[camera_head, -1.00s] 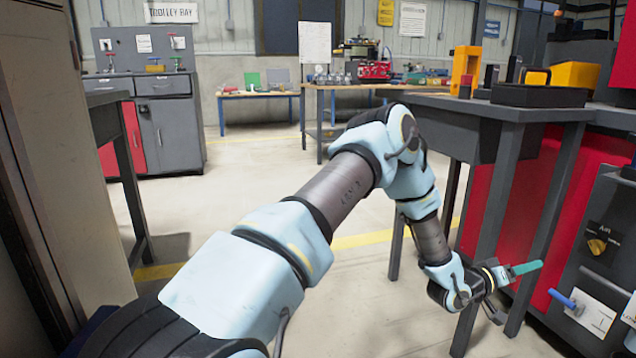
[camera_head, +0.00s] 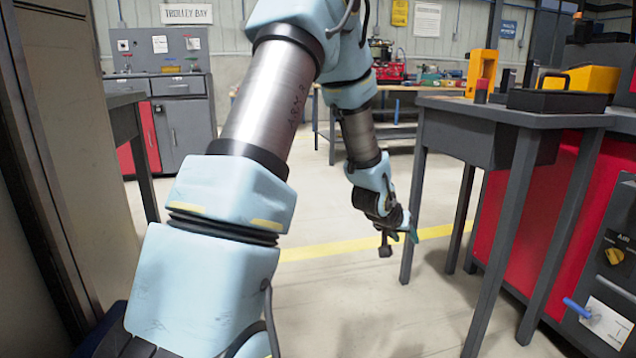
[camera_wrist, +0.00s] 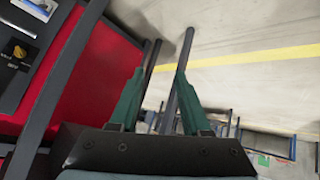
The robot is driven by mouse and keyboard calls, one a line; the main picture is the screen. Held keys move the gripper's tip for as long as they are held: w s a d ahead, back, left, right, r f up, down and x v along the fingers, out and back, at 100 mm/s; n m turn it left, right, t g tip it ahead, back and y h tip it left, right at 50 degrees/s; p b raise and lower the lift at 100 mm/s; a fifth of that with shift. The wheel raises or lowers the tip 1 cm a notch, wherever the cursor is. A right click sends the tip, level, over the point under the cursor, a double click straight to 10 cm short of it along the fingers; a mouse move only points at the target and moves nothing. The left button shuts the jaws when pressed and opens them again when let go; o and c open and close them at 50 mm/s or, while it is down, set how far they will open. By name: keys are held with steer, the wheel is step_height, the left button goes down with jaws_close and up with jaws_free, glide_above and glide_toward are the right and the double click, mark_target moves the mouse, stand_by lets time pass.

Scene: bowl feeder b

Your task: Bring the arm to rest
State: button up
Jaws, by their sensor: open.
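My arm rises from the bottom of the head view, bends near the top and hangs down to my gripper (camera_head: 400,243). The gripper is in the open air over the floor, left of the grey table's legs. In the wrist view my gripper (camera_wrist: 157,100) shows two green fingers spread apart with nothing between them. A dark table leg shows beyond the fingers.
A grey table (camera_head: 510,112) stands at the right, with a black tray (camera_head: 558,101) and a yellow block (camera_head: 481,72) on it. A red cabinet (camera_head: 525,205) is beside its legs. A tall beige cabinet (camera_head: 60,150) stands at left. Floor (camera_head: 345,300) between is clear.

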steer(key=s+a+r+n+g+y, duration=0.1)
steer(key=s+a+r+y, duration=0.15)
steer(key=a, duration=0.65)
steer(key=s+a+r+n+g+y, duration=0.1)
steer(key=s+a+r+y, duration=0.15)
steer(key=a, duration=0.65)
steer(key=s+a+r+n+g+y, duration=0.1)
steer(key=s+a+r+n+g, duration=0.15)
steer(key=s+a, duration=1)
step_height(320, 180, up, 37)
steer(key=d+p, duration=0.2)
steer(key=p, duration=3.6)
steer(key=shift+s+r+p, duration=0.15)
steer(key=shift+s+p, duration=0.25)
steer(key=shift+d, duration=0.1)
